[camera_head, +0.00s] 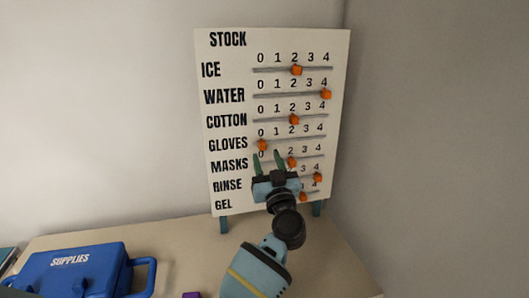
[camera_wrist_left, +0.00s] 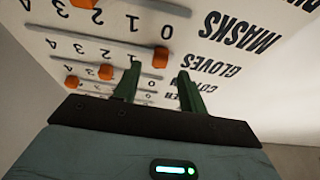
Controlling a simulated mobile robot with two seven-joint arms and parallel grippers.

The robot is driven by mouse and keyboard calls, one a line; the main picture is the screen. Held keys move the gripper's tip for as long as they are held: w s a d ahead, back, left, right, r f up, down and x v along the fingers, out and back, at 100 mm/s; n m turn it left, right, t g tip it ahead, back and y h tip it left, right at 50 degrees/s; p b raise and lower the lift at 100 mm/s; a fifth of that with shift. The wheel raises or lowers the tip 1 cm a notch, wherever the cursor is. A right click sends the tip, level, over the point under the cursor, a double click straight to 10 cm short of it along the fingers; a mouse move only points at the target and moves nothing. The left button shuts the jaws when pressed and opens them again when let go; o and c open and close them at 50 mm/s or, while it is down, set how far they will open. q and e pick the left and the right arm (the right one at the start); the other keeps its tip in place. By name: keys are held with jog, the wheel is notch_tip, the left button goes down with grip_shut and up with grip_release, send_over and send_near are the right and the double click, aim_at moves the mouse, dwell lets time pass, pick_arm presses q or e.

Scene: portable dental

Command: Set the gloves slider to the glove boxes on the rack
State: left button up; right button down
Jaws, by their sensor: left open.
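The white stock board (camera_head: 340,75) stands upright on the counter. Its GLOVES row holds an orange slider knob (camera_head: 262,145) at the left end, at 0. My left gripper (camera_head: 267,160) is open in front of the board, its green fingers pointing up just below that knob. In the left wrist view, where the board appears upside down, the gloves knob (camera_wrist_left: 160,57) shows between and beyond the two fingertips (camera_wrist_left: 159,72). Nothing is between the fingers that I can see, and contact with the knob cannot be told. No rack or glove boxes are in view. My right gripper is not in view.
The cotton knob (camera_head: 294,119) is above at 2 and the masks knob (camera_head: 291,162) is below at 2, close to my gripper. A blue SUPPLIES case (camera_head: 75,272) sits at the lower left of the counter (camera_head: 180,240). Grey wall closes the right side.

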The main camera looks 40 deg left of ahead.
aim_at(263, 148)
pick_arm(q)
jog(key=shift+x, duration=1.9)
grip_shut()
